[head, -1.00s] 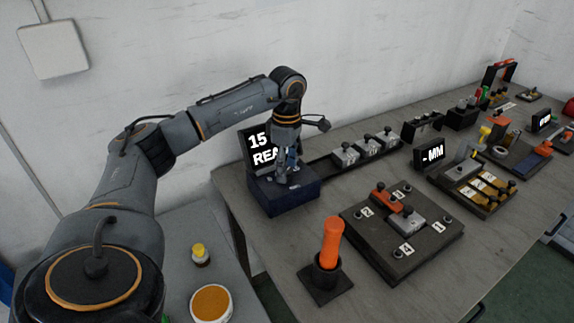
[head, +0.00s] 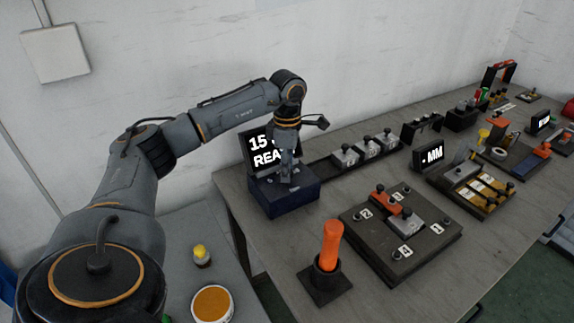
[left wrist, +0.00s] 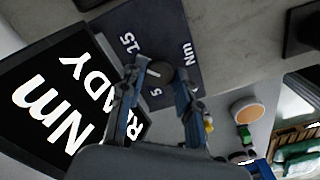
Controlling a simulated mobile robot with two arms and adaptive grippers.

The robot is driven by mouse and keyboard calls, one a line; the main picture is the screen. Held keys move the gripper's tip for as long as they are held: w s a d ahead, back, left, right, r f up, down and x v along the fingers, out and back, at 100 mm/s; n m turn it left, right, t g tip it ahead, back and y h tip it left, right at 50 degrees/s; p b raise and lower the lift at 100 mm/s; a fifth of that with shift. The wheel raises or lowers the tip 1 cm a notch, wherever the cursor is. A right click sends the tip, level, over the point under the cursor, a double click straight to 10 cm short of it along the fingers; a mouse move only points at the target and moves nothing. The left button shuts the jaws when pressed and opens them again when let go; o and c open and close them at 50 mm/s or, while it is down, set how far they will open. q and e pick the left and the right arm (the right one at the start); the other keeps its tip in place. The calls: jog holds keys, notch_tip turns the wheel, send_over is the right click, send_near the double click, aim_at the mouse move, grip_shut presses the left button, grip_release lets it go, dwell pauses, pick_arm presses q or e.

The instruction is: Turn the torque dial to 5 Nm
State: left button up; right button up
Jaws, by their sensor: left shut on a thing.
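The torque dial (left wrist: 159,72) is a small dark round knob on top of a dark blue box (head: 298,202) at the table's left end. In the left wrist view the box face (left wrist: 168,32) carries the white marks 15, 5 and Nm around the knob. My left gripper (head: 287,174) points down onto the box. In the left wrist view its two fingers (left wrist: 158,82) stand on either side of the dial, shut on it. The display (head: 259,151) behind the box reads 15 and part of READY; my gripper hides the rest. My right gripper is not in view.
An orange-handled tool (head: 331,244) stands upright in a dark holder in front of the box. A dark fixture plate (head: 370,243) with numbered spots lies to its right. Several grey blocks stand on a rail (head: 322,168) right of the box, close to my gripper.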

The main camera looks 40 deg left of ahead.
pick_arm(q)
jog(key=n+p, duration=0.1)
jog(key=n, duration=0.4)
jog(key=shift+r+p, duration=0.1)
jog(key=shift+p, duration=0.3)
jog(key=n+p, duration=0.1)
jog(key=n, duration=0.5)
jog(key=shift+p, duration=0.3)
jog(key=n+p, duration=0.1)
jog(key=n, duration=0.4)
jog(key=n+p, duration=0.1)
jog(key=n, duration=0.4)
jog(key=o, duration=1.2)
jog(key=shift+c, duration=0.2)
notch_tip(320, 180, up, 12)
